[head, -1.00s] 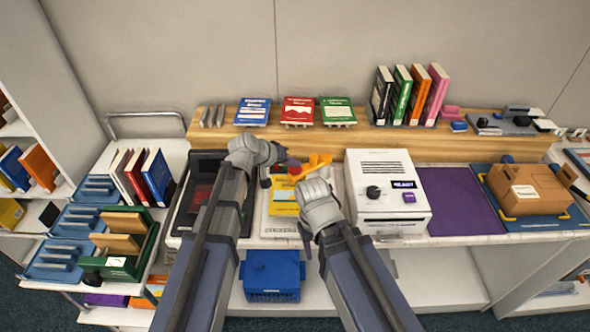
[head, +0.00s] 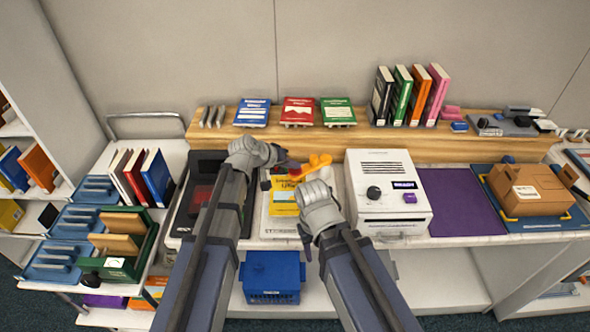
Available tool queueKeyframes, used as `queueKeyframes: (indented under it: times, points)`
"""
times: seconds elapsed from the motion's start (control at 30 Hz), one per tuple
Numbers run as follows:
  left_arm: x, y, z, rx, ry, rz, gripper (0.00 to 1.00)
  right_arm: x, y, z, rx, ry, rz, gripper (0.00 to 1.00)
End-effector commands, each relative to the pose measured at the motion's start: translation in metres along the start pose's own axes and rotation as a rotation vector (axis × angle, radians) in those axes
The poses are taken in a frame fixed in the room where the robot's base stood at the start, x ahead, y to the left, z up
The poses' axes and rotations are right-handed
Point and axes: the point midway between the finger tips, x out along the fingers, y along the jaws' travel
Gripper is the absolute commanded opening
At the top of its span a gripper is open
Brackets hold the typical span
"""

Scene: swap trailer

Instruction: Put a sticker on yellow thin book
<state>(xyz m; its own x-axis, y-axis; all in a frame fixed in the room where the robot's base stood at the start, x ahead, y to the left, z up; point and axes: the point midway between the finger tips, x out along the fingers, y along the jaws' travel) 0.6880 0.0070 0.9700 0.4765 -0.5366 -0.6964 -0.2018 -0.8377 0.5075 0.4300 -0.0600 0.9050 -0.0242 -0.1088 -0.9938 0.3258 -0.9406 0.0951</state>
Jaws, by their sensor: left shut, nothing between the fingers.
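The yellow thin book (head: 284,203) lies on a white board (head: 278,229) on the counter, between my two arms. My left gripper (head: 276,160) is above and behind the book's left side, shut and empty. My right gripper (head: 308,217) is at the book's right side; its fingers are largely hidden by its own wrist, so I cannot tell its opening. Orange-yellow pieces (head: 316,162) show just behind the book. I cannot make out a sticker on the book. A white label machine (head: 385,193) with a dark display stands to the right.
A black tray (head: 184,217) lies left of the book, partly behind my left arm. A wooden shelf (head: 450,141) runs along the back with upright books (head: 411,96). A purple mat (head: 460,202) is clear. A brown box (head: 527,188) stands further right.

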Motion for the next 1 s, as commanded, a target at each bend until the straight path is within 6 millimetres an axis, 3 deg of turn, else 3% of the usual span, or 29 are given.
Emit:
queueKeyframes:
  times: [0.5,1.0]
  points:
    - [0.0047,-0.0034,0.0036,0.0,-0.001,0.0,0.0,0.0066,-0.0006,-0.0004,0.0,0.0,0.0,0.5]
    - [-0.0015,0.0011,-0.001,0.0,-0.001,-0.001,0.0,-0.0022,0.0002,0.0001,0.0,0.0,0.0,0.5]
